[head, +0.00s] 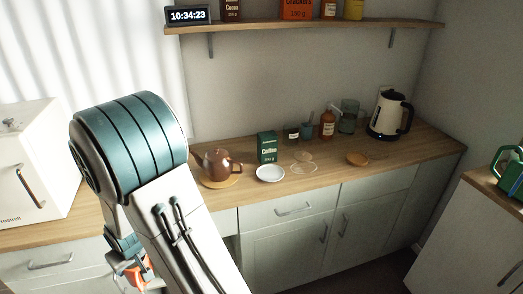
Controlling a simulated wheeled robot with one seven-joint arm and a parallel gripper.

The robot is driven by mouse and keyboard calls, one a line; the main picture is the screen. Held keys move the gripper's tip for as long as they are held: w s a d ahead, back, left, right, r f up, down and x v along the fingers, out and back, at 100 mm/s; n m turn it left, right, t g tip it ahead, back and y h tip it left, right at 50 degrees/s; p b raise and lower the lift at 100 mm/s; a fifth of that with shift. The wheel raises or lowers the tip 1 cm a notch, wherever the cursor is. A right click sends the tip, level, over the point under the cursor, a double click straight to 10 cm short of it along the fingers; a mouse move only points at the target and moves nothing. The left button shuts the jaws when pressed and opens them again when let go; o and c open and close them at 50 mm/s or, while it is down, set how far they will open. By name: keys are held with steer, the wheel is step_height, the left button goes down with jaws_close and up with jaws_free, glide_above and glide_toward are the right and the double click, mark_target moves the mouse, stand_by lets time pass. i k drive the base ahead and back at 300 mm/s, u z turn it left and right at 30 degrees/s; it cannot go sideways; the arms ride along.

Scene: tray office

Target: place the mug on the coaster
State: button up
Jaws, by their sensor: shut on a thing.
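My gripper (127,262) is at the lower left, mostly hidden behind my own arm. It is shut on an orange-red thing with a pale part, which I take to be the mug (143,272); its full shape and tilt cannot be told. A round tan disc, which looks like the coaster (357,159), lies flat on the wooden counter (405,159) at the right, left of and in front of the kettle. Nothing stands on it. My gripper is well to the left of it and apart from it.
A brown teapot (218,163) on a round mat, a white saucer (270,173), clear discs (303,163) and a green coffee box (267,147) stand left of the coaster. A bottle (327,124), a glass jar (349,116) and a kettle (389,116) stand behind. A shelf (310,27) hangs above.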

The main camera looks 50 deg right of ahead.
mark_target(357, 162)
steer(key=u, duration=1.55)
steer(key=k, duration=2.1)
steer(key=z, duration=2.75)
steer(key=i, duration=0.25)
steer(key=u, duration=0.1)
